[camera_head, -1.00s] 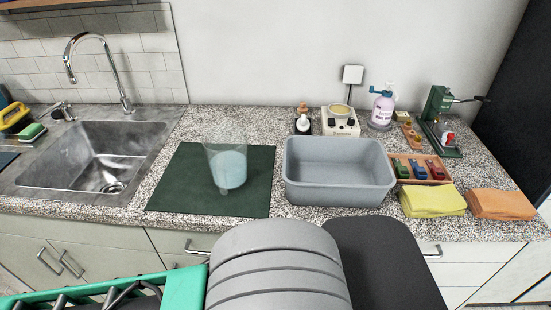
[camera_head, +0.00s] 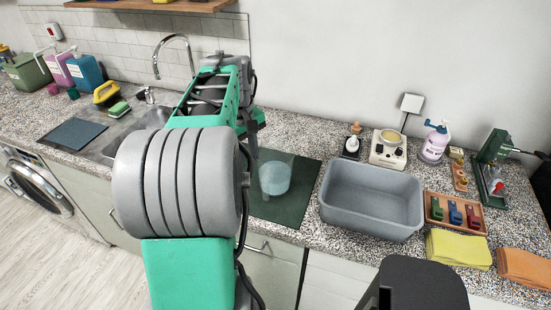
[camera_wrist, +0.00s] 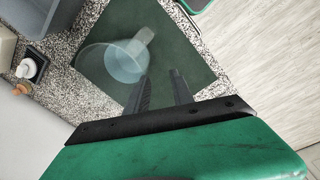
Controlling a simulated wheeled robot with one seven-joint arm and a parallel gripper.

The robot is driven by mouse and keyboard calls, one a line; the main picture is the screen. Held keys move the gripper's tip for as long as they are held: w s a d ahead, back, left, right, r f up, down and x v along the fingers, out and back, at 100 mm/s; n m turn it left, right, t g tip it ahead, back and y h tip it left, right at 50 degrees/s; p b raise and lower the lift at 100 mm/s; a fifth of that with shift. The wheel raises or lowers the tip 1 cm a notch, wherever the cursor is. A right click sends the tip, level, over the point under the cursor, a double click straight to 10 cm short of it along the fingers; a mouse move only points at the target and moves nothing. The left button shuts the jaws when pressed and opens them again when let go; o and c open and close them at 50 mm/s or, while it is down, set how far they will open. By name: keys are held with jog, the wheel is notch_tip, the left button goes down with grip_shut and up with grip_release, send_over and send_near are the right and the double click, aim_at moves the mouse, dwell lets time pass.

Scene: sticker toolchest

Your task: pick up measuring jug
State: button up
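The measuring jug (camera_head: 275,178) is a clear, see-through vessel with pale blue contents. It stands on a dark green mat (camera_head: 288,209), partly hidden by my arm in the head view. In the wrist view the jug (camera_wrist: 119,62) is just beyond my fingertips and to their left, with a part like a handle (camera_wrist: 143,38) pointing up and right. My gripper (camera_wrist: 160,76) is open, with two dark fingers apart and nothing between them. It appears close to the jug but I cannot tell whether it touches.
A grey basin (camera_head: 371,200) stands right of the mat. A wooden tray (camera_head: 455,214) and a yellow cloth (camera_head: 459,249) lie further right. The sink (camera_head: 118,143) is at the left.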

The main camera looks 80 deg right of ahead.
aim_at(261, 173)
jog(key=s+f, duration=0.1)
jog(key=f, duration=0.1)
jog(key=s+d+f+p, duration=0.1)
jog(key=f, duration=0.2)
jog(key=s+d+f, duration=0.1)
jog(key=f, duration=0.2)
jog(key=shift+f+p, duration=0.15)
jog(key=shift+p, duration=0.2)
jog(key=shift+c, duration=0.4)
grip_shut()
dwell(0.6)
